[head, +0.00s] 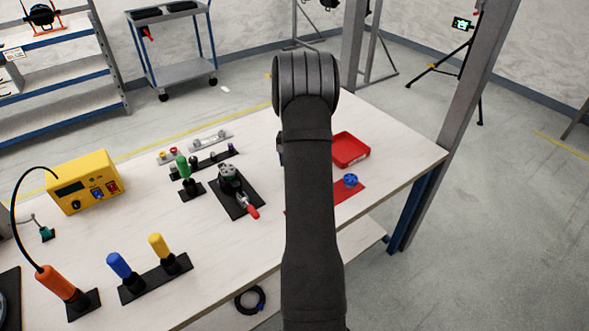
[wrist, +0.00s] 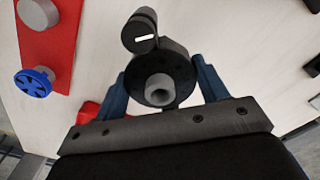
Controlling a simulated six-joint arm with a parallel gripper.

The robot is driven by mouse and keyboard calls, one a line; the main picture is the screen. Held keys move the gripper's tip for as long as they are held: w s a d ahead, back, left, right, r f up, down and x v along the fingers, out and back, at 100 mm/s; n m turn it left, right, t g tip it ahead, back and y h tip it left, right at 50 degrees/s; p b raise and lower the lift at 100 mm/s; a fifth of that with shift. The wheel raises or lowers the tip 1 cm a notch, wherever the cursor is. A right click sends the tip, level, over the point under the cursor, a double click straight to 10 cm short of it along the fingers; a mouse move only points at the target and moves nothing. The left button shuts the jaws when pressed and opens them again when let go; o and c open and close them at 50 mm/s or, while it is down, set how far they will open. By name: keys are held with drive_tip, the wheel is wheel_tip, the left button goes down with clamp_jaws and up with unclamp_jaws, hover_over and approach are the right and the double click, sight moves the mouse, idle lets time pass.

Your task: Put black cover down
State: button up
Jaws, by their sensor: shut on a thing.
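The black cover (wrist: 180,78) is a round black part with a grey hub in its middle, seen in the wrist view. My gripper (wrist: 160,78) has its two blue fingers on either side of it and is shut on it. A black cylinder with a white mark (wrist: 140,32) sits against the cover's upper edge; I cannot tell if it is part of it. Pale tabletop shows behind the cover; its height above the table is unclear. In the head view my arm hides the cover and most of the gripper.
A red plate (head: 347,193) with a blue knob (head: 350,181) lies right of my arm; the wrist view shows them at left. A red tray (head: 350,150) is behind it. Left stand a black-based clamp (head: 237,190), several handled tools and a yellow box (head: 83,182). The table's right corner is clear.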

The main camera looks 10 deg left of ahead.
drive_tip(key=shift+f, duration=1.9)
drive_tip(key=o, duration=0.9)
drive_tip(key=shift+f, duration=0.15)
wheel_tip(320, 180, up, 12)
drive_tip(key=shift+r, duration=0.15)
drive_tip(key=shift+f, duration=4.1)
